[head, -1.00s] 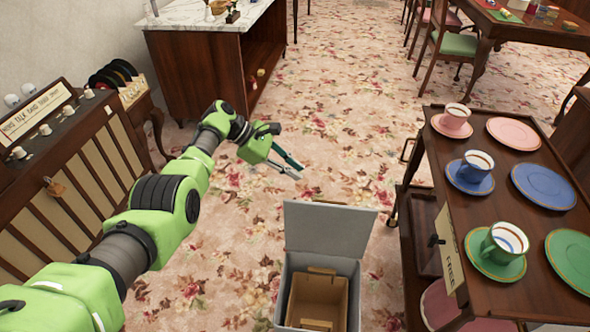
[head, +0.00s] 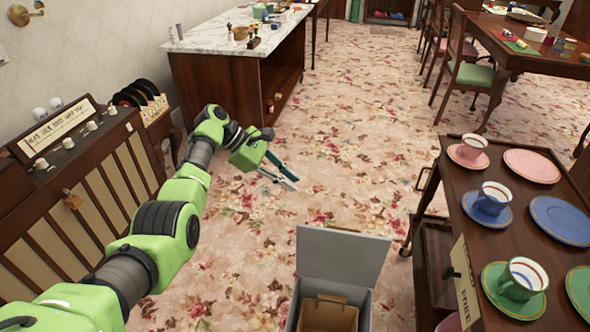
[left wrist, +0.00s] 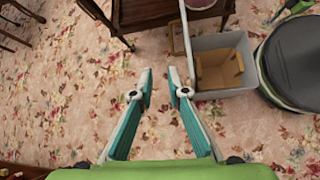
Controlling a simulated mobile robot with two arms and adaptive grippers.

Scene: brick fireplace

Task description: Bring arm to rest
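My green left arm (head: 165,225) reaches in from the left over the floral carpet. My left gripper (head: 289,180) is in the air beyond the grey box, with nothing between its fingers. In the left wrist view its two teal fingers (left wrist: 162,86) stand apart, with bare carpet behind the gap. The gripper is open. My right gripper is in neither view.
A grey open-lidded box (head: 342,258) holding a cardboard box (head: 327,314) stands in front. A wooden cart (head: 515,200) with cups and plates is at right. A wooden cabinet (head: 80,190) is at left, a marble-topped counter (head: 225,35) behind. Carpet between is clear.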

